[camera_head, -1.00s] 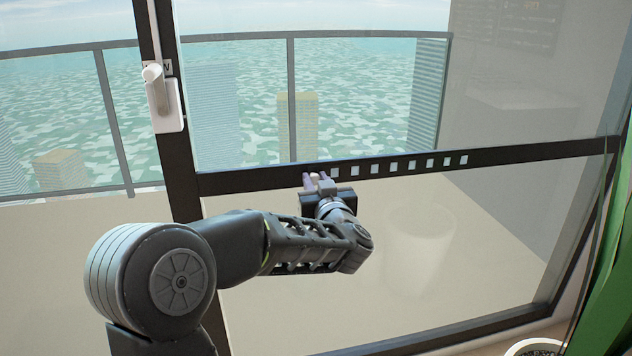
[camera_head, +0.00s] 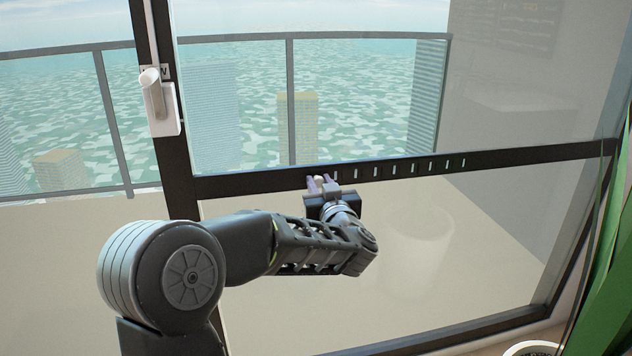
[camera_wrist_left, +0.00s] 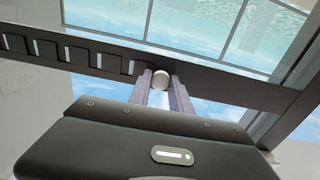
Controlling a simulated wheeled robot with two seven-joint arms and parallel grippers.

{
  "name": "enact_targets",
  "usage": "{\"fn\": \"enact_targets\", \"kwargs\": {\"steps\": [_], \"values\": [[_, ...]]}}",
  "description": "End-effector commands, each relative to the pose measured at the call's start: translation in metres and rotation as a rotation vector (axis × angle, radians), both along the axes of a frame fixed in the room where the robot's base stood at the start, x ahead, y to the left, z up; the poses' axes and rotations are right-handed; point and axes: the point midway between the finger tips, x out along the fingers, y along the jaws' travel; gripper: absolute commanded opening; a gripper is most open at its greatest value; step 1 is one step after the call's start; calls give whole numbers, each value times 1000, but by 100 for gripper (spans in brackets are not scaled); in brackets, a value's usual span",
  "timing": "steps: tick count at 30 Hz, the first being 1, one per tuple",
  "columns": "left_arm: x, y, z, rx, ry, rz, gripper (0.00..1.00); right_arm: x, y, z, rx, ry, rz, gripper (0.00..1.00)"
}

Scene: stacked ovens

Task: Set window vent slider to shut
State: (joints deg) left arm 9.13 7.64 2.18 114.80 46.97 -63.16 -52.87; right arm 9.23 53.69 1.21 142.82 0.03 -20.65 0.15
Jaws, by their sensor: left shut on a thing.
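The vent slider is a dark horizontal bar (camera_head: 250,184) across the window, with a row of small slots (camera_head: 412,168) to the right of my gripper. The slots show as narrow light slits. A small pale round knob (camera_wrist_left: 161,80) sits on the bar in the left wrist view. My left gripper (camera_head: 321,183) is at the bar with its fingers shut on the knob, one finger on each side; the fingers also show in the left wrist view (camera_wrist_left: 160,92). The gripper hides the bar's part behind it. My right gripper is not in view.
A white window handle (camera_head: 163,108) is on the dark frame at left. Glass panes lie above and below the bar. A balcony railing (camera_head: 290,100) stands outside.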

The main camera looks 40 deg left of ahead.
Motion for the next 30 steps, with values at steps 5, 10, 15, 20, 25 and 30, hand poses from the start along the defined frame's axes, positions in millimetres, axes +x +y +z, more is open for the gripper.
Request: {"fn": "enact_targets", "kwargs": {"steps": [5, 10, 15, 20, 25, 30], "values": [[6, -6, 0, 0, 1, -6, 0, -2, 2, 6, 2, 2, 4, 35], [7, -7, 1, 0, 0, -9, 0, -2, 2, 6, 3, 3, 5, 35], [7, -7, 1, 0, 0, -8, 37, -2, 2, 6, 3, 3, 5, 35], [6, -6, 1, 0, 0, -5, 45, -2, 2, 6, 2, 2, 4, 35], [5, -5, 0, 0, 0, -4, 45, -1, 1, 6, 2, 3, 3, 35], [1, -11, 2, 1, -1, -3, 45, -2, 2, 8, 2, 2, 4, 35]]}}
